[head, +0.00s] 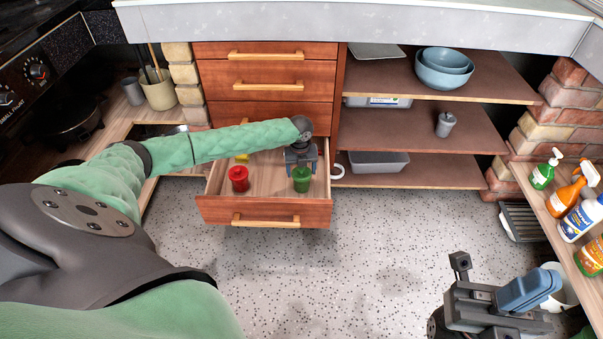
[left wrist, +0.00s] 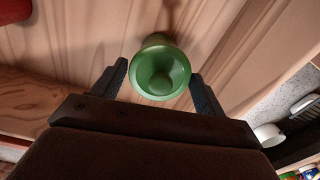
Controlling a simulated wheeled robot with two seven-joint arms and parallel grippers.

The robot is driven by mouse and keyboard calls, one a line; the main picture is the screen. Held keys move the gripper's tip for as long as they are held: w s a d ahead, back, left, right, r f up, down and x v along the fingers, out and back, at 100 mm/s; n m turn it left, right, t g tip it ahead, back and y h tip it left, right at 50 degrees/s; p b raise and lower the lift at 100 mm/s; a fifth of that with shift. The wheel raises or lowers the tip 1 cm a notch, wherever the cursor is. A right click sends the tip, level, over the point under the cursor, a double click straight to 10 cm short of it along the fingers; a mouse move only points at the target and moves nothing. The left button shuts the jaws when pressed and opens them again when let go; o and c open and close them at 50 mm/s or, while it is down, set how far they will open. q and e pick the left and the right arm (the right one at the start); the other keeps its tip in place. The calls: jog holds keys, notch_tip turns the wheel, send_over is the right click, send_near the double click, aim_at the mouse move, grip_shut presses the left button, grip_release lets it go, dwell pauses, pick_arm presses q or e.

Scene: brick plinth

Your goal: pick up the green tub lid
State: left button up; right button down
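The green tub lid (left wrist: 160,78) is round with a raised knob at its centre, seen from above in the left wrist view. In the head view the green item (head: 301,180) stands in the open drawer, at its right side. My left gripper (head: 301,166) is just above and behind it. In the left wrist view its two fingers (left wrist: 158,72) are spread, one on each side of the green lid, with no clear grip on it. My right gripper (head: 502,272) is at lower right, away from the drawer, its fingers apart.
A red tub (head: 238,178) and a yellow item (head: 242,156) share the drawer (head: 265,212). Shelves with bowls (head: 444,68) and a grey bin (head: 379,162) stand to the right. Several spray bottles (head: 566,198) stand on the right counter. A blue object (head: 528,290) overlaps my right gripper.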

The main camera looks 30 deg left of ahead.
pick_arm(q)
jog(key=c, duration=0.5)
jog(key=shift+c, duration=0.2)
